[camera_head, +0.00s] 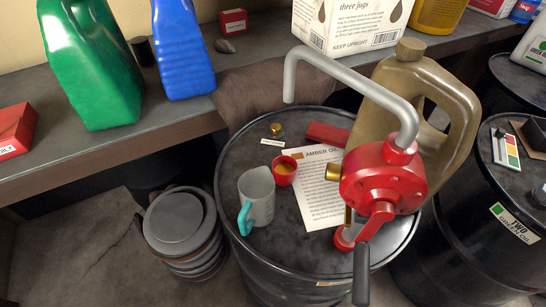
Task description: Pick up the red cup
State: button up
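A small red cup (285,179) stands upright on the top of a black drum (240,153) in the middle of the view. Something amber-coloured shows inside it. A grey measuring jug (257,190) with a teal handle stands close on its left, and a printed sheet (322,205) headed "Amber Oil" lies on its right. My gripper is not in this view. Nothing holds the cup.
A red rotary pump (385,180) with a grey curved spout (345,75) rises from the drum's right side, beside a tan jug (440,90). A brass cap (276,129) and red block (327,134) lie behind the cup. A bench (150,125) with containers runs behind.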

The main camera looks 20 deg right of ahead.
aim_at(284, 167)
jog(key=i+l+u, duration=0.1)
jog(key=l+u, duration=0.15)
jog(key=l, duration=0.3)
jog(key=j+z, duration=0.85)
jog(key=j, duration=0.65)
jog(key=j+u, duration=0.25)
jog(key=j, duration=0.35)
jog(key=j+u, duration=0.2)
jog(key=j, duration=0.35)
jog(key=i+j+u, duration=0.25)
jog(key=j, duration=0.3)
jog(key=k+l, duration=0.1)
jog(key=l, duration=0.2)
jog(key=k+l, duration=0.1)
jog(key=l, duration=0.25)
